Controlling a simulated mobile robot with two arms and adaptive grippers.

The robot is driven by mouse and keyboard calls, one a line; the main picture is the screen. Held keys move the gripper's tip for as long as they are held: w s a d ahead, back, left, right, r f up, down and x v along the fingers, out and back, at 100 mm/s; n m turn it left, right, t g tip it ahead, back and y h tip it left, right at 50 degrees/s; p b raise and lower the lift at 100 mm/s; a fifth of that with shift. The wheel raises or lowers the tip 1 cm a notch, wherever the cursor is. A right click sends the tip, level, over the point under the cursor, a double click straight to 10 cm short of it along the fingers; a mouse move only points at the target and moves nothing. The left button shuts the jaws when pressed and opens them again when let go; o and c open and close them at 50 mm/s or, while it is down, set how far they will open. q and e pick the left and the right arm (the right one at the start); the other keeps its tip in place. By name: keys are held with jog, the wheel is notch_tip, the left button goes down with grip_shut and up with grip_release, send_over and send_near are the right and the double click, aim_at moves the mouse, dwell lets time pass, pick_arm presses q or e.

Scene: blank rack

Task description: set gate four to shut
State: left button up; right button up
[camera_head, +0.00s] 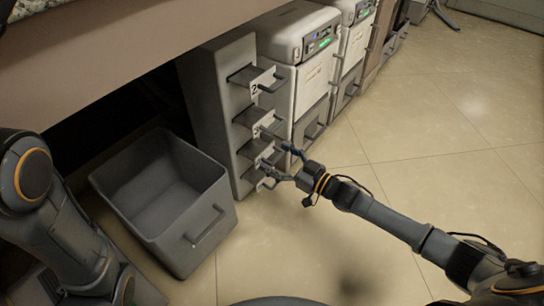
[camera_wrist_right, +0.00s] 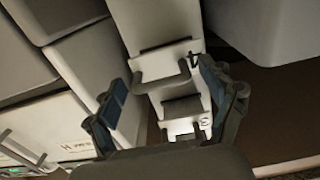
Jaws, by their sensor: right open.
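The grey rack (camera_head: 218,105) stands upright with white numbered gate plates, one above another, each with a grey handle. Gate four (camera_head: 266,162) is the lowest in the head view, partly hidden by my right gripper. In the wrist view gate four (camera_wrist_right: 158,67) bears a 4, and its plate seems to stand out from a dark slot. My right gripper (camera_head: 279,159) is open in front of it. In the wrist view gate four's handle appears between the open fingers (camera_wrist_right: 162,78); I cannot tell whether they touch it. My left gripper is out of view.
Gate three (camera_head: 257,130) and gate two (camera_head: 265,82) are above gate four. An open grey bin (camera_head: 206,217) stands on the floor left of the rack. Grey-white cabinets (camera_head: 313,85) stand to the right. The tiled floor (camera_head: 430,120) at right is clear.

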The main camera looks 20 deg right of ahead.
aim_at(259, 147)
jog(key=c, duration=1.7)
jog(key=shift+o, duration=0.2)
jog(key=x, duration=0.6)
jog(key=shift+w, duration=0.1)
jog(key=shift+r, duration=0.1)
jog(key=o, duration=1.6)
jog(key=shift+w+a, duration=0.1)
jog(key=shift+a, duration=0.05)
jog(key=shift+o, duration=0.3)
